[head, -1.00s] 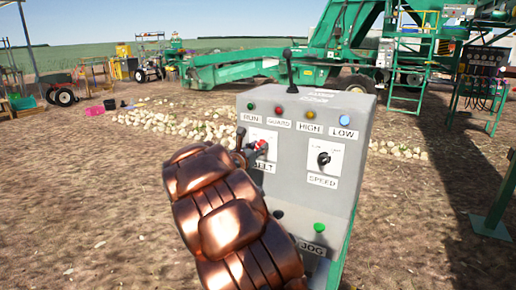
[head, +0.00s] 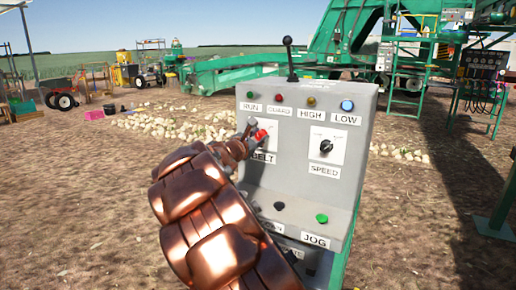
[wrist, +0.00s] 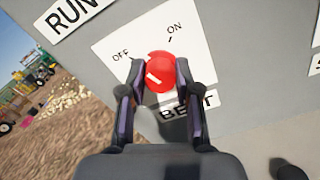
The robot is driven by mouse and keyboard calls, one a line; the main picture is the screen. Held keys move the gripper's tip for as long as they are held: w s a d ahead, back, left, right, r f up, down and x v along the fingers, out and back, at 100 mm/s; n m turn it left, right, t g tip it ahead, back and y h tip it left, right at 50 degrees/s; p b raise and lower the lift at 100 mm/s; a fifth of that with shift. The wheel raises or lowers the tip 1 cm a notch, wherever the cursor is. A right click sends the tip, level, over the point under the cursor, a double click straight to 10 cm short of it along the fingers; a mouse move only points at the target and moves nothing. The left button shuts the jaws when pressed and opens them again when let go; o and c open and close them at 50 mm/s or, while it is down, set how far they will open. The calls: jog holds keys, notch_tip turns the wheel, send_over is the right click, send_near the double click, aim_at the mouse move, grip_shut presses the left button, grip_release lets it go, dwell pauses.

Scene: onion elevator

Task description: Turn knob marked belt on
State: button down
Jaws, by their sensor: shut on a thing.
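The red belt knob (wrist: 161,68) is on the white plate (wrist: 110,42) marked OFF and ON, with the BELT label (wrist: 190,106) below it. Its white pointer line slants up-left, toward OFF. My gripper (wrist: 156,74) has one finger on each side of the knob and is shut on it. In the head view, the knob (head: 261,136) shows at the tip of my gripper (head: 254,133), which partly hides the plate.
The grey control box (head: 345,185) also carries a SPEED knob (head: 326,147), several lamps, a lever (head: 289,58) on top and a green JOG button (head: 322,218). A green machine (head: 230,75) and a row of onions (head: 170,125) lie behind.

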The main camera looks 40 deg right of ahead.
jog(key=m+b, duration=0.2)
jog(key=b, duration=0.1)
jog(key=m+b, duration=0.1)
jog(key=shift+f+m, duration=0.25)
jog(key=shift+m, duration=0.15)
jog(key=m+b, duration=0.4)
jog(key=b, duration=0.2)
jog(key=shift+s+f+m, duration=0.1)
jog(key=shift+f+m, duration=0.05)
jog(key=shift+m, duration=0.15)
jog(key=m+b, duration=0.3)
jog(key=shift+b, duration=0.4)
jog(key=shift+r+m+b, duration=0.2)
jog(key=shift+m+b, duration=0.3)
jog(key=shift+m, duration=0.2)
jog(key=c, duration=0.8)
grip_release()
